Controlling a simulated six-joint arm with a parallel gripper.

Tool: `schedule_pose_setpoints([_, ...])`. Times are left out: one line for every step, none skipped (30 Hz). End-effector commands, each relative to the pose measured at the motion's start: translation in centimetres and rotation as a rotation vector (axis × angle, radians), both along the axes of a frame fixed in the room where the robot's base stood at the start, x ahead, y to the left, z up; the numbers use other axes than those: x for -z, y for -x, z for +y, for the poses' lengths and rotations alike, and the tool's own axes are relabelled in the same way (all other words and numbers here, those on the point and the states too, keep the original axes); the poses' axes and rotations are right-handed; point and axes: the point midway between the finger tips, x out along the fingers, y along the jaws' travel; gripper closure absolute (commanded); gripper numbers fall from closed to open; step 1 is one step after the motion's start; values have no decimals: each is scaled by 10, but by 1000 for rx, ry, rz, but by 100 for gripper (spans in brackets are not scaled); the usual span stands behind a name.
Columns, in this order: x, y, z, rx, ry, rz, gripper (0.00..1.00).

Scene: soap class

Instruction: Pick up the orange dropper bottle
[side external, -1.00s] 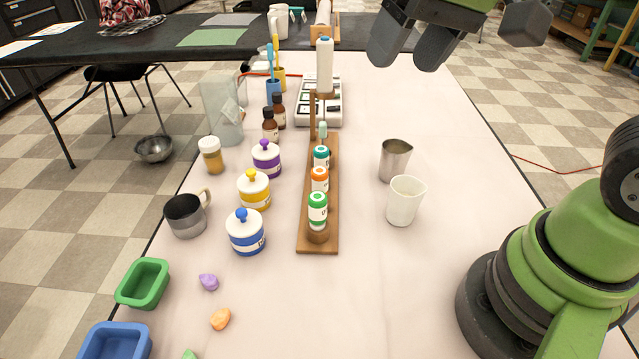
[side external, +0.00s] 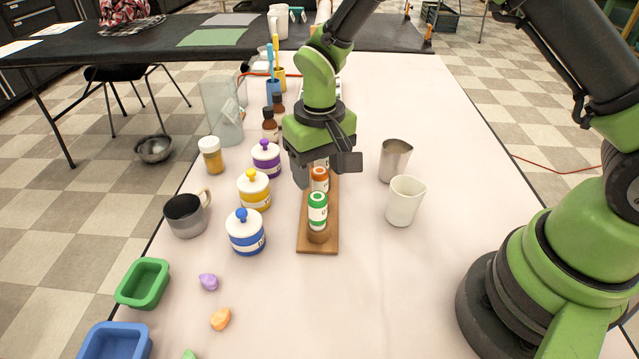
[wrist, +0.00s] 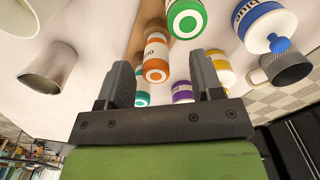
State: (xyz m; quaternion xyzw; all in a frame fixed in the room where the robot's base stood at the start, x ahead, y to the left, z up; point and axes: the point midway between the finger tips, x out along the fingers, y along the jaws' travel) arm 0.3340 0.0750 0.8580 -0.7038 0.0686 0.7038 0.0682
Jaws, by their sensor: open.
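The orange dropper bottle (side external: 320,180) stands on the wooden rack (side external: 319,245), behind the green dropper bottle (side external: 317,208). It also shows in the wrist view (wrist: 156,60), its orange cap towards the camera. My gripper (side external: 322,172) is over the rack, just behind and above the orange bottle, and hides the teal bottle in the side view. In the wrist view the jaws (wrist: 163,82) are apart with nothing held. The orange bottle appears just beyond the gap between them, and a teal-capped bottle (wrist: 142,98) shows near the left finger.
White-lidded jars with yellow (side external: 254,190), blue (side external: 246,233) and purple (side external: 267,158) knobs stand left of the rack. A metal cup (side external: 395,160) and a white cup (side external: 404,201) stand to the right. The table in front of the rack is clear.

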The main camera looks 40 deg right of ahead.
Motion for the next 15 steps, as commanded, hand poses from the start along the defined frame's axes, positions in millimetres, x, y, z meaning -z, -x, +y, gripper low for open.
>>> schedule_pose_setpoints([3,0,-1,1,0,1,40])
schedule_pose_setpoints([6,-1,-1,2,0,2,40])
schedule_pose_setpoints([10,-2,-2,2,0,3,40])
schedule_pose_setpoints([14,-3,-3,3,0,3,40])
schedule_pose_setpoints([19,-4,-5,3,0,3,40])
schedule_pose_setpoints([25,-6,-6,3,0,4,40])
schedule_pose_setpoints([30,-8,-7,3,0,4,40])
schedule_pose_setpoints([34,-9,-9,3,0,3,40])
schedule_pose_setpoints([40,-9,-9,1,0,4,40])
schedule_pose_setpoints([44,-9,-8,0,-1,3,40])
schedule_pose_setpoints([47,-9,-8,0,-1,3,40])
schedule_pose_setpoints([50,-9,-8,0,-1,2,40])
schedule_pose_setpoints([52,-9,-8,0,-2,0,40])
schedule_pose_setpoints([53,-9,-8,0,-2,0,40])
schedule_pose_setpoints([54,-9,-8,0,-3,-1,40])
